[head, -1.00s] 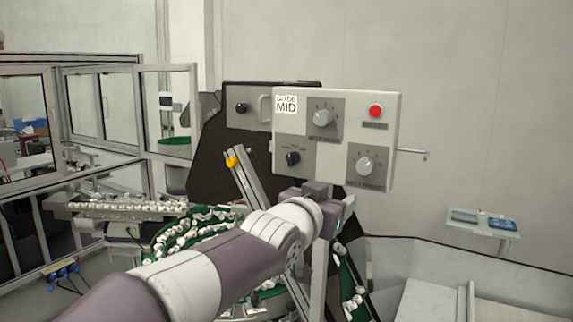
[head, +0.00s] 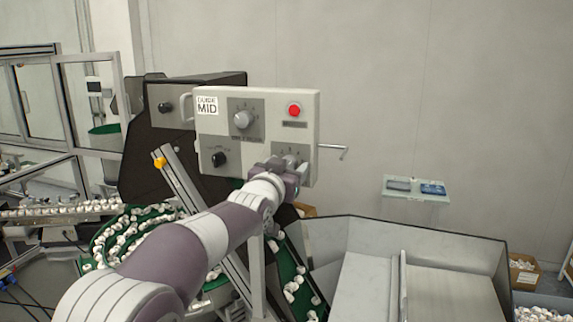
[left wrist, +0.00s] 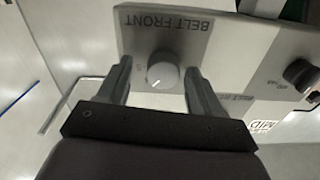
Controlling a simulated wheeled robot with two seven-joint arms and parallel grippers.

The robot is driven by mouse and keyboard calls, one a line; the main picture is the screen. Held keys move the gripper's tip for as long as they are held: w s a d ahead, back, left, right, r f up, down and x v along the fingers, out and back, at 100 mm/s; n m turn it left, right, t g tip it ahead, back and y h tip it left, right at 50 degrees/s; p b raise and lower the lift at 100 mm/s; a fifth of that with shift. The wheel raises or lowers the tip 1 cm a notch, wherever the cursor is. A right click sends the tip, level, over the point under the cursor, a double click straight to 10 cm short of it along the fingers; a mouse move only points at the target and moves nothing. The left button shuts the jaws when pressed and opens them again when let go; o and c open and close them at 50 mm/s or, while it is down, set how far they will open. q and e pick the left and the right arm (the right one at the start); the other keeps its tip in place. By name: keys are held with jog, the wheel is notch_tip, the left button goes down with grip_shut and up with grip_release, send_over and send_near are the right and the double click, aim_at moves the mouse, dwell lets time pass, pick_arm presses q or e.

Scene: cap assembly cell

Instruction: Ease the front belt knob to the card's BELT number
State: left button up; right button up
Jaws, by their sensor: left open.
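The front belt knob (left wrist: 162,71) is a round grey knob under an upside-down BELT FRONT label (left wrist: 167,23) in the left wrist view. My left gripper (left wrist: 158,68) is open, one finger on each side of it, with small gaps showing. In the head view my left gripper (head: 289,165) is at the control box's (head: 264,101) lower right and mostly hides that knob. The white card (head: 207,106) at the box's upper left reads GUIDE MID; I see no BELT number on it. My right gripper is not in view.
A larger grey knob (head: 243,119), a black knob (head: 219,160) and a red button (head: 294,110) share the panel. A thin rod (head: 335,149) sticks out on the right. A green conveyor with white caps (head: 288,271) runs below.

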pick_arm(q)
jog(key=shift+s+a, duration=0.1)
jog(key=shift+a, duration=0.15)
jog(key=c, duration=1.1)
jog(key=shift+o, duration=0.2)
jog(key=shift+r+n, duration=0.1)
jog(key=shift+n, duration=7.7)
